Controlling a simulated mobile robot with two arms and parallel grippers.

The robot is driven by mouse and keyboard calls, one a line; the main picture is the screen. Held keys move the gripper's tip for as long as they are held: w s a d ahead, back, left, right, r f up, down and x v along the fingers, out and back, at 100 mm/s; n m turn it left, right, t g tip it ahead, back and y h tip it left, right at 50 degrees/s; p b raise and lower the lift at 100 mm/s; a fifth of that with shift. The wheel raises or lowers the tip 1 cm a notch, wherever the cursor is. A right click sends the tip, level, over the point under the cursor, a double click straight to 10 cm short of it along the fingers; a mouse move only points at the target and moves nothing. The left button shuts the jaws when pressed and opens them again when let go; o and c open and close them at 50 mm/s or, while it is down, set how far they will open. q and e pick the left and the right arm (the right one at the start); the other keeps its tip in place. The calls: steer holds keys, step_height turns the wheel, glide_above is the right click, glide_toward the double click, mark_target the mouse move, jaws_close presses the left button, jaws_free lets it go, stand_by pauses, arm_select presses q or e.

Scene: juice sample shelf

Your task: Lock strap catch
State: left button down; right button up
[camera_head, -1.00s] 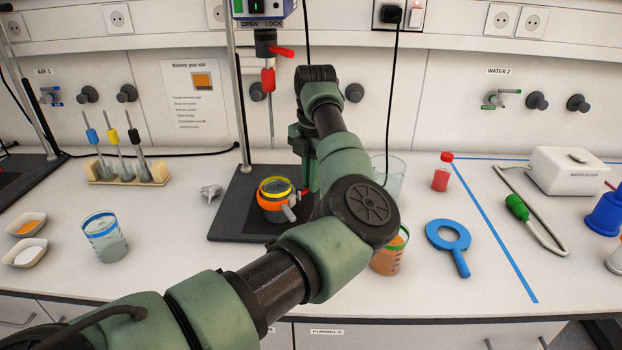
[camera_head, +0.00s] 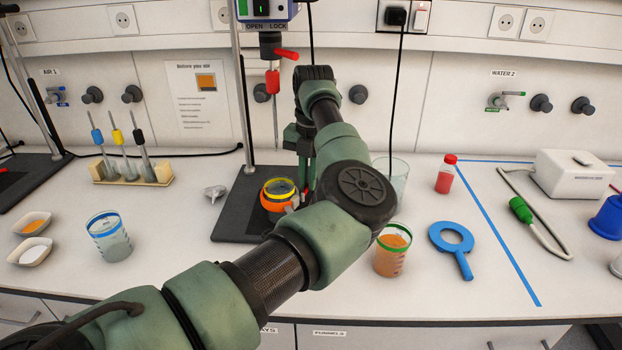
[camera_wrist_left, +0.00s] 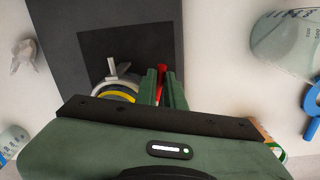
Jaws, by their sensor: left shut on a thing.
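A small vessel with a yellow ring and an orange band (camera_head: 277,197) sits on a dark stand base (camera_head: 235,213). In the left wrist view, its yellow rim (camera_wrist_left: 121,96) and a grey metal lever (camera_wrist_left: 113,70) show beside my fingers. A red catch piece (camera_wrist_left: 163,72) shows between the fingers. My left gripper (camera_wrist_left: 161,82) reaches down from above, at the vessel's right side, and is shut on this red piece. My right gripper is out of view.
A stirrer with a red lever (camera_head: 284,53) hangs above the base. An orange-filled beaker (camera_head: 392,257) and a clear beaker (camera_head: 398,172) stand right of my arm, near a red-capped bottle (camera_head: 446,174) and a blue ring tool (camera_head: 453,243). Another beaker (camera_head: 108,240) stands at left.

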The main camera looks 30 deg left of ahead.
arm_select(q)
steer(key=shift+a+r+n, duration=0.1)
steer(key=shift+a+n, duration=0.2)
steer(key=shift+n, duration=0.6)
steer(key=c, duration=1.5)
jaws_free()
steer(key=shift+s, duration=0.1)
